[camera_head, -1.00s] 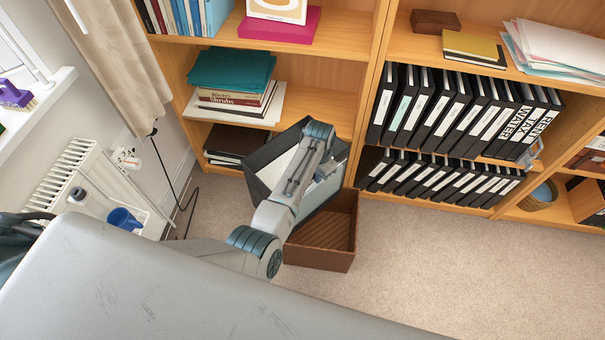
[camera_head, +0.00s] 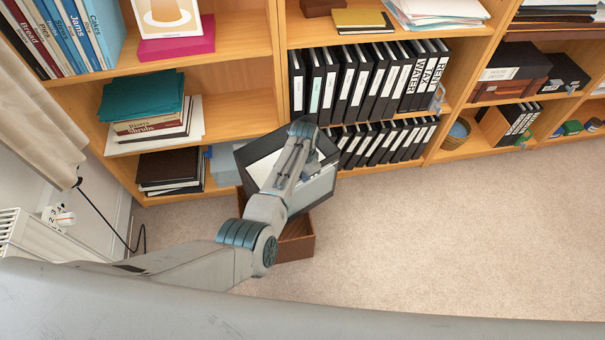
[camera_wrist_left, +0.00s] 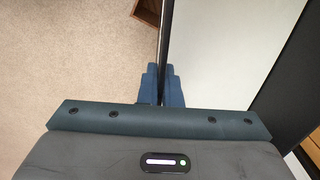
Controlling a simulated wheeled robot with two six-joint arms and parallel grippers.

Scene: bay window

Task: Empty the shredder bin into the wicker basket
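The shredder bin is an open dark grey box with a pale inside; its dark rim (camera_head: 251,153) shows in the head view, tilted, above and behind the brown wicker basket (camera_head: 298,241). My left arm reaches across it and hides part of it. In the left wrist view, my left gripper (camera_wrist_left: 163,86) is shut on the thin dark wall of the bin (camera_wrist_left: 165,45), with a pale panel to its right. A corner of the basket also shows there (camera_wrist_left: 148,10). I cannot make out any shreds. The bin covers much of the basket's opening. My right gripper is out of view.
A wooden bookcase (camera_head: 235,108) with black binders (camera_head: 370,80) and stacked books (camera_head: 150,115) stands close behind the bin. A radiator (camera_head: 25,235) and a dark cable (camera_head: 105,215) are at the left. Carpet (camera_head: 430,240) is clear to the right.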

